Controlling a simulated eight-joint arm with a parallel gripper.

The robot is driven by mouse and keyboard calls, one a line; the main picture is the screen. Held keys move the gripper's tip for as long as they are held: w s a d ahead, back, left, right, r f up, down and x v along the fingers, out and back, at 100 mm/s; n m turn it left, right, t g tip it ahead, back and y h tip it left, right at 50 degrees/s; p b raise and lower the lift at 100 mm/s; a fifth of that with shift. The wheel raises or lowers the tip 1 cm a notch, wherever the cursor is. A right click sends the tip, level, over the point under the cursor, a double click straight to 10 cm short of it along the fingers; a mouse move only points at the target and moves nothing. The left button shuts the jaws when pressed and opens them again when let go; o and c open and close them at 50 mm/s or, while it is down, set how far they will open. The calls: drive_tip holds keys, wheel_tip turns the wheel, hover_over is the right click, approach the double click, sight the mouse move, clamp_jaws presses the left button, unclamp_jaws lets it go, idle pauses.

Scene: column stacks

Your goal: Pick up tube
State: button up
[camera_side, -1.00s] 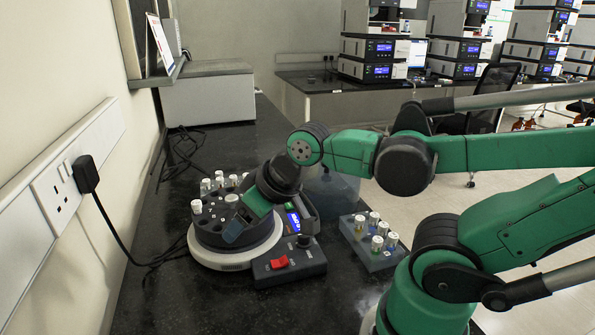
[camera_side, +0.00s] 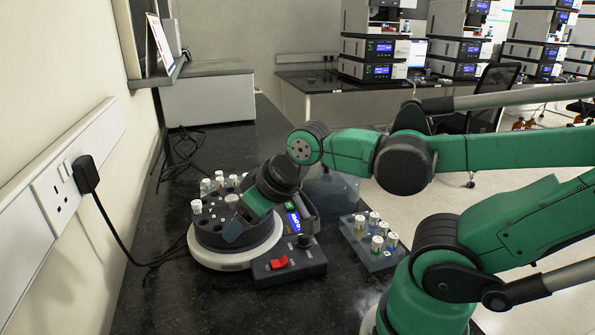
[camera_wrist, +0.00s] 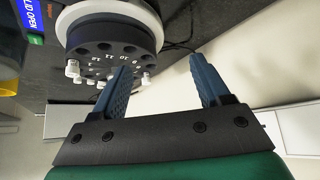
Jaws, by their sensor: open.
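White-capped tubes (camera_side: 197,206) stand upright in holes of a dark round carousel (camera_side: 215,236) on a white base. The carousel shows at the top of the wrist view (camera_wrist: 92,28), with numbered holes and a few white caps (camera_wrist: 73,69) at its edge. Which tube the task means cannot be told. My gripper (camera_side: 238,232) is over the front right part of the carousel in the side view and hides some holes. In the wrist view my two blue fingers (camera_wrist: 160,66) are apart with nothing between them. The right finger is beyond the carousel's edge.
A control box with a red switch (camera_side: 279,262) is attached at the carousel's front right. A small rack (camera_side: 381,261) with several capped tubes stands to the right. A black plug and cable (camera_side: 110,220) run along the left wall. The dark bench (camera_side: 200,305) is clear in front.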

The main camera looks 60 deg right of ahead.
drive_tip(key=shift+c, duration=0.5)
